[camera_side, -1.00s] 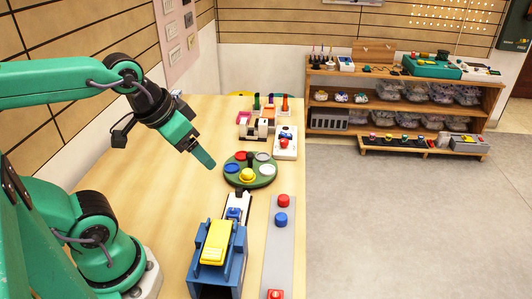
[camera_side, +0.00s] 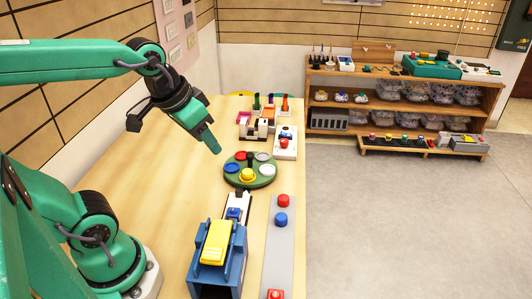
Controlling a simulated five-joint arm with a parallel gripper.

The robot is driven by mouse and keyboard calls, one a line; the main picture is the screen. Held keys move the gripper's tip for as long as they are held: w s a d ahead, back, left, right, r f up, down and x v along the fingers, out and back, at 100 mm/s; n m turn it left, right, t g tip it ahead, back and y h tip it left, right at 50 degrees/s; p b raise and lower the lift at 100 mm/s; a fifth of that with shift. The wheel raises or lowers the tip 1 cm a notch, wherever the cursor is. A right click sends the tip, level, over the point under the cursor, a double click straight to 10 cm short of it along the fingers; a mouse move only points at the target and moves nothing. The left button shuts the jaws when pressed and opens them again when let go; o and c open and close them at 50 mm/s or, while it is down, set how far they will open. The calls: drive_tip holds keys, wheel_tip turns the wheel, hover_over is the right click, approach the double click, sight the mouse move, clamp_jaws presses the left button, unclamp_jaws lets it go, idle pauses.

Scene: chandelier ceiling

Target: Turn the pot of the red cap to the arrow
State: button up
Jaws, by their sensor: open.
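A round green turntable (camera_side: 236,179) lies on the table with several coloured pots around its rim. The pot of the red cap (camera_side: 239,157) is at its back left. A blue pot (camera_side: 232,168) is at the left, a yellow one (camera_side: 247,175) at the front, and white ones (camera_side: 266,170) at the right. A dark post stands near the turntable's middle. My gripper (camera_side: 215,148) hangs above the table, up and left of the turntable, touching nothing I can make out. The gap between its fingers is hidden from this side. I cannot make out the arrow clearly.
A blue holder with a yellow block (camera_side: 216,241) stands in front of the turntable. A grey strip (camera_side: 279,245) with red and blue buttons lies at the right edge. A tape dispenser (camera_side: 255,129) and a white box with a red button (camera_side: 286,143) stand behind. The table's left is clear.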

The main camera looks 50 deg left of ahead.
drive_tip(key=w+a+f+n+g, duration=0.1)
drive_tip(key=w+a, duration=0.2)
drive_tip(key=w, duration=0.3)
drive_tip(key=w+a+f+g, duration=0.1)
drive_tip(key=w+a+g, duration=0.1)
drive_tip(key=w, duration=0.3)
drive_tip(key=n+g, duration=0.1)
drive_tip(key=g, duration=0.1)
hover_over(250, 154)
wheel_tip(250, 154, down, 10)
drive_tip(key=shift+r, duration=0.15)
drive_tip(key=shift+s+f, duration=0.1)
drive_tip(key=shift+f, duration=3.8)
clamp_jaws()
